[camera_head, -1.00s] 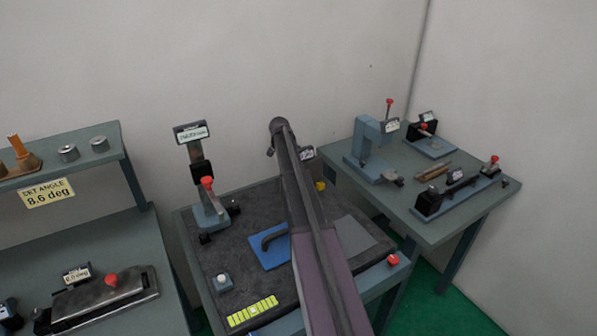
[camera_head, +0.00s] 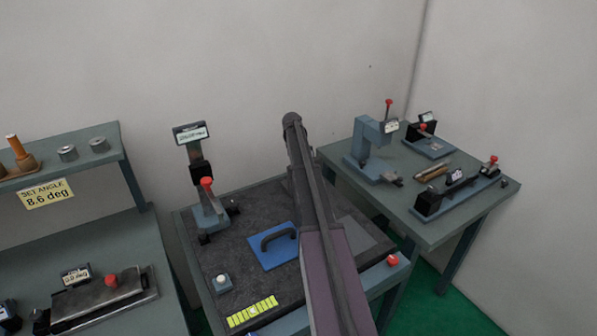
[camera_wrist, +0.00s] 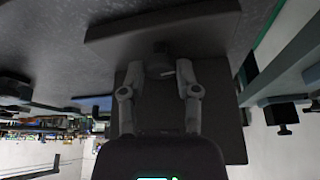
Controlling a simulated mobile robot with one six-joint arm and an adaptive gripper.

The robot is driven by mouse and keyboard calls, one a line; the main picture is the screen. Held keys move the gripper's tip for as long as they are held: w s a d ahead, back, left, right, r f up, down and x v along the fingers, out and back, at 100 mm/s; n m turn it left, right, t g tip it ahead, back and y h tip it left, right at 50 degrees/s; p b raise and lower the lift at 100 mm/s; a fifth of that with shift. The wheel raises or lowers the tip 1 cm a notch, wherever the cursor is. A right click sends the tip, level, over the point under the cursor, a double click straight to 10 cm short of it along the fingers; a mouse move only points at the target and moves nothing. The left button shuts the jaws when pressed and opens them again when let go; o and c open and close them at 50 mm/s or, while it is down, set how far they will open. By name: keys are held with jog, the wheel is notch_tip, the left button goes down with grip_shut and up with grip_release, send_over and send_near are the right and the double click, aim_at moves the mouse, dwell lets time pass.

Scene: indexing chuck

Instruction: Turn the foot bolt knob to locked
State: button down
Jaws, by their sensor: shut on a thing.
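In the wrist view my gripper (camera_wrist: 158,72) has its two fingers on either side of a small dark knob (camera_wrist: 160,58) with a light mark on it. It is shut on this knob, which sits at a dark plate or block (camera_wrist: 215,28). The view is dim, and I cannot read any locked or unlocked marking. In the head view my arm crosses the middle bench, and my gripper and the knob do not show there.
The middle bench bears a blue plate with a black handle (camera_head: 273,246), a stand with a red knob (camera_head: 207,183) and a yellow-green strip (camera_head: 252,311). A red knob (camera_head: 392,260) is at its front edge. The right table (camera_head: 400,185) holds several fixtures.

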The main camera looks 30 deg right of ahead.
jog(key=shift+s+m, duration=0.15)
jog(key=shift+m, duration=0.35)
jog(key=c, duration=0.6)
grip_release()
jog(key=shift+c, duration=0.2)
